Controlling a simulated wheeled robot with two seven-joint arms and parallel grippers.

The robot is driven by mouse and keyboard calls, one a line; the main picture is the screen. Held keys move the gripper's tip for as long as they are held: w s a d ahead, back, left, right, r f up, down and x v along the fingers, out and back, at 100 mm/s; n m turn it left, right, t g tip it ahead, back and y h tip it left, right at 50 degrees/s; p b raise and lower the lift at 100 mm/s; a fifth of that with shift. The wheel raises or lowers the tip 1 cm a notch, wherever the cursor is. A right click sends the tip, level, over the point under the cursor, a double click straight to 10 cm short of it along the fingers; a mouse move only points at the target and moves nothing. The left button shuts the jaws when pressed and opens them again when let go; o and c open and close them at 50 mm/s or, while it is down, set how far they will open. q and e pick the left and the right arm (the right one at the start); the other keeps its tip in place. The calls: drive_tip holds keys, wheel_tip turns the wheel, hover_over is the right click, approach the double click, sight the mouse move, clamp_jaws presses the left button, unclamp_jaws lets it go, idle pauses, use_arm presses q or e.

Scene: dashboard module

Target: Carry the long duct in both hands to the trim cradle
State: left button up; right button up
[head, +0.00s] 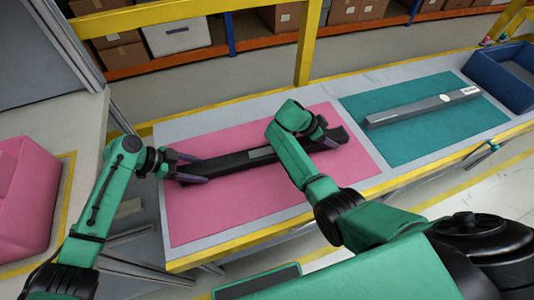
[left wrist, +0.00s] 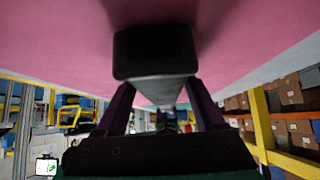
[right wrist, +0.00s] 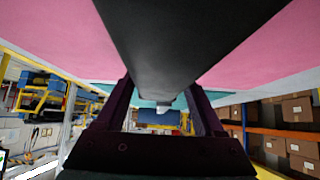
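The duct also runs between the fingers in the left wrist view (left wrist: 154,52) and in the right wrist view (right wrist: 165,40). Whether the fingers press on it I cannot tell. I cannot make out which thing is the trim cradle.
A grey bar (head: 420,107) with white labels lies on a teal mat (head: 400,145) to the right. A dark blue bin (head: 500,75) stands at the far right. A yellow post (head: 308,45) rises behind the bench.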

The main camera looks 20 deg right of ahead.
use_arm(q)
clamp_jaws()
use_arm(e)
clamp_jaws()
use_arm(q)
drive_tip(key=shift+r, duration=0.1)
